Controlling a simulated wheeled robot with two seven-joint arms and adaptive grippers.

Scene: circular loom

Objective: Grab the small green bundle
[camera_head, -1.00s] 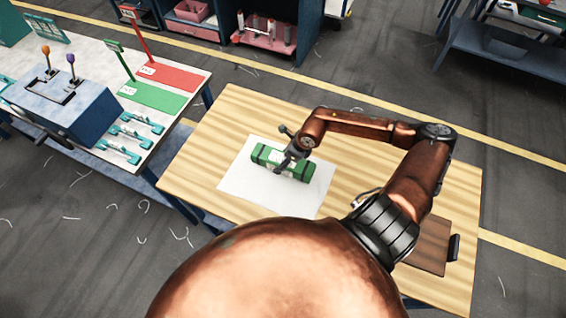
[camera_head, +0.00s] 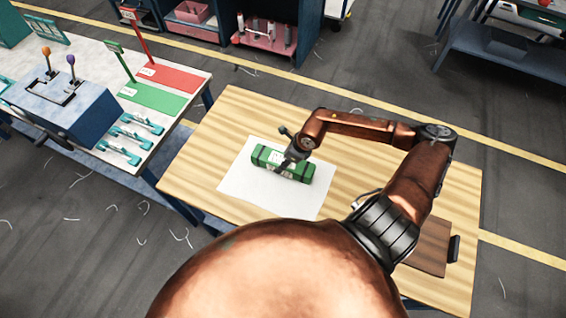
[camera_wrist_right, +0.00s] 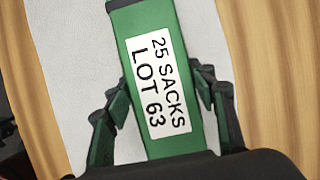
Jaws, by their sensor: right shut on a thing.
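The small green bundle (camera_head: 298,172) lies on a white sheet (camera_head: 248,185) on the wooden table. It is long and green with dark ends and a white label. In the right wrist view the bundle (camera_wrist_right: 147,22) shows its label, which reads "25 SACKS LOT 63". My right gripper (camera_head: 284,166) is over the middle of the bundle. In the right wrist view its two fingers (camera_wrist_right: 158,92) sit on either side of the bundle, shut on it. The fingertips' contact is partly hidden in the head view. My left gripper is not in view.
A brown board (camera_head: 428,250) with a dark handle lies at the table's right. A white table (camera_head: 150,75) at the left holds a blue lever box (camera_head: 65,105), teal clamps, and green and red mats. Much of the wooden table is clear.

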